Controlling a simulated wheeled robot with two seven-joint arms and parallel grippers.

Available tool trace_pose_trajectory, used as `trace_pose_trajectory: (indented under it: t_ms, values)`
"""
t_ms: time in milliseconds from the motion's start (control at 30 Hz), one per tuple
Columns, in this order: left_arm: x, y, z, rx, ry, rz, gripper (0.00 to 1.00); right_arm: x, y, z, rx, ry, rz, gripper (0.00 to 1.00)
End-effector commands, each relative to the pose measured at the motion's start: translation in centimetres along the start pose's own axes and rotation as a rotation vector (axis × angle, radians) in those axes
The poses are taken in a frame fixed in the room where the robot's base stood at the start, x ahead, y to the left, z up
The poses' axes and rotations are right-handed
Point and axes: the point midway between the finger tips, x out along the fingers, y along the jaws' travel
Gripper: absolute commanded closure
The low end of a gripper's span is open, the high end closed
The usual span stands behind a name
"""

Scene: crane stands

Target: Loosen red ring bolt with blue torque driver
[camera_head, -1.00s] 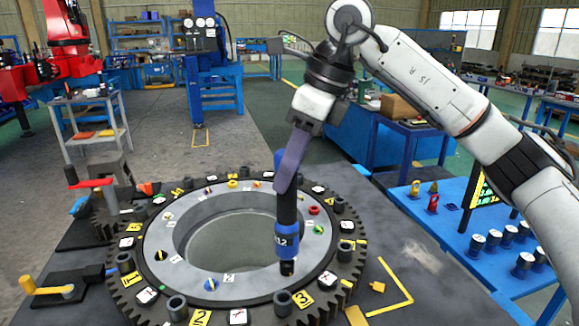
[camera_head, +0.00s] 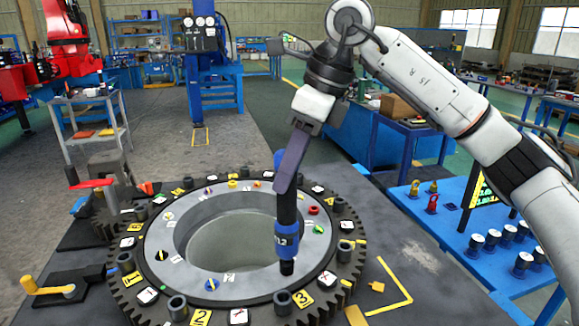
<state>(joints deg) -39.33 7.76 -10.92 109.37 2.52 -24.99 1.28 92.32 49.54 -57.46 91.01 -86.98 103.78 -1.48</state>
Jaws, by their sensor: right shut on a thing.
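My right gripper (camera_head: 287,172) is shut on the blue torque driver (camera_head: 286,240), a black upright tool with a blue band marked 12. The driver's lower tip is over the front right part of the grey ring, inside the toothed black rim; whether it touches anything there I cannot tell. A red ring bolt (camera_head: 314,210) sits on the ring to the right of the driver, apart from it. Yellow, blue and green bolts sit around the same ring. My left gripper is not in view.
A blue table (camera_head: 520,285) on the right holds several silver cylinders and upright ring bolts (camera_head: 432,204). A red-handled tool (camera_head: 90,184) and a yellow-handled crank (camera_head: 45,287) stand left of the gear.

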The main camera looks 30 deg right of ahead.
Motion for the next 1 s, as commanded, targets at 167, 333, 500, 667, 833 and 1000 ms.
trace_pose_trajectory:
  t_ms: [167, 333, 500, 667, 833, 1000]
  values:
    - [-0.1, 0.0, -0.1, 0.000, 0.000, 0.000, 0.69, 0.2, 0.0, -0.1, 0.000, 0.005, 0.003, 1.00]
    - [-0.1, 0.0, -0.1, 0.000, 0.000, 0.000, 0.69, 0.3, 0.0, -0.1, 0.001, 0.006, 0.003, 1.00]
    - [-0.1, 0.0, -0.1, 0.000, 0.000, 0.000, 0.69, 0.3, 0.1, -0.2, 0.001, 0.008, 0.004, 1.00]
    - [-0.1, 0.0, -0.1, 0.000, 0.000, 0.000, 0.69, 0.3, 0.1, -0.2, 0.001, 0.008, 0.004, 1.00]
    - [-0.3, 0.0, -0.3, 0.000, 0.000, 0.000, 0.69, -0.2, 0.1, 0.1, 0.001, 0.008, 0.004, 1.00]
    - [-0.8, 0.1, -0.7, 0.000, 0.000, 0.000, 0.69, -1.4, 0.0, 0.5, 0.001, 0.006, 0.002, 1.00]
